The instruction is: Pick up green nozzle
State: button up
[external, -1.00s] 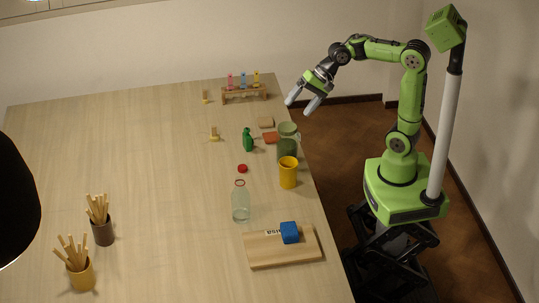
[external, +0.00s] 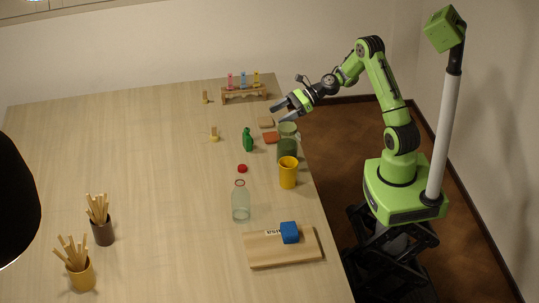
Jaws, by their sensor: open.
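The green nozzle (external: 248,140) is a small dark green upright piece with a narrower top. It stands on the wooden table (external: 150,150), left of the orange-red sponge-like block. My gripper (external: 278,112) is open and empty. Its two fingers point left at the table's right edge, up and to the right of the green nozzle in the picture and apart from it. No part of the nozzle is hidden by my arm.
A green-tinted jar (external: 288,146) and a yellow cup (external: 288,172) stand near the right edge. A tan block (external: 266,122), an orange-red block (external: 271,138), a red cap (external: 242,168) and a clear bottle (external: 240,203) are nearby. A rack (external: 245,93) holds colored vials. Table left of the nozzle is mostly clear.

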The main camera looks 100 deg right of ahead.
jog(key=f, duration=0.2)
jog(key=shift+w+f, duration=0.2)
jog(key=shift+f, duration=0.1)
jog(key=b, duration=0.1)
send_near(244, 140)
jog(key=x, duration=0.5)
jog(key=shift+w+a+r, duration=0.1)
jog(key=shift+w+a, duration=0.1)
jog(key=shift+a, duration=0.2)
jog(key=x, duration=0.5)
jog(key=shift+w+d, duration=0.1)
jog(key=shift+d, duration=0.1)
jog(key=shift+c, duration=0.7)
jog(key=c, duration=0.9)
